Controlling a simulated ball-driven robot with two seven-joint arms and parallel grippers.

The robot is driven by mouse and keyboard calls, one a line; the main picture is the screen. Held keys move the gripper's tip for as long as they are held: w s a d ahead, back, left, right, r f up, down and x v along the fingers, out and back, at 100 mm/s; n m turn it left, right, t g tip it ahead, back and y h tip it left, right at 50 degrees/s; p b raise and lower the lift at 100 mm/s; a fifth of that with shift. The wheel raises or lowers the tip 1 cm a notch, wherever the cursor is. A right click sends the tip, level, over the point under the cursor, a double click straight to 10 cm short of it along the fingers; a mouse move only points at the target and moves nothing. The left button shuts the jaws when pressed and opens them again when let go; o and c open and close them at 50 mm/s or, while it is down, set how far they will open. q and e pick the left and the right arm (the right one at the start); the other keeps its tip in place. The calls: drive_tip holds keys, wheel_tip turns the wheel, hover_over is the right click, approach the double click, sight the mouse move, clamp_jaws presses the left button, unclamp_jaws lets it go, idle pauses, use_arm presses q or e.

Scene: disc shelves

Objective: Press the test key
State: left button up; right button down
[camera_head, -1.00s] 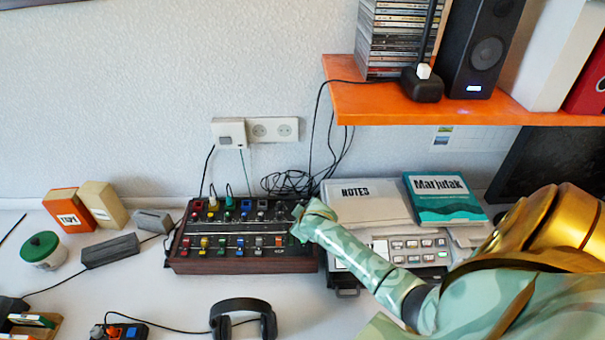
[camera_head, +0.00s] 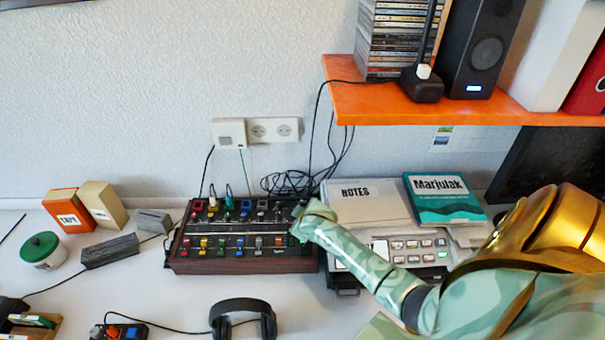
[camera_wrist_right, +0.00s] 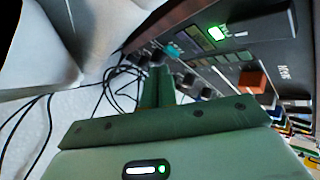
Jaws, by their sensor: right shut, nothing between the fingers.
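My right gripper (camera_head: 303,221) is shut and empty, with its tip over the right end of the dark mixer (camera_head: 215,254), which has rows of coloured keys and knobs. In the right wrist view my green fingers (camera_wrist_right: 158,88) point along the panel's edge; I cannot tell whether they touch it. That view shows a green lit key (camera_wrist_right: 217,32) and an orange key (camera_wrist_right: 253,80) on the dark panel. No label that I can read says which key is the test key. The gripper and forearm hide the mixer's right end. My left gripper is not in view.
A grey device with pale keys (camera_head: 412,244) stands right of the mixer, partly behind my arm. Notes (camera_head: 366,204) and a teal book (camera_head: 444,197) lie behind it. Headphones (camera_head: 243,308) lie in front. Loose cables (camera_head: 288,183) lie behind the mixer. An orange shelf (camera_head: 450,112) hangs above.

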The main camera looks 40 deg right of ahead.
idle(0.6)
drive_tip(key=shift+f, duration=0.35)
drive_tip(key=shift+s, duration=0.1)
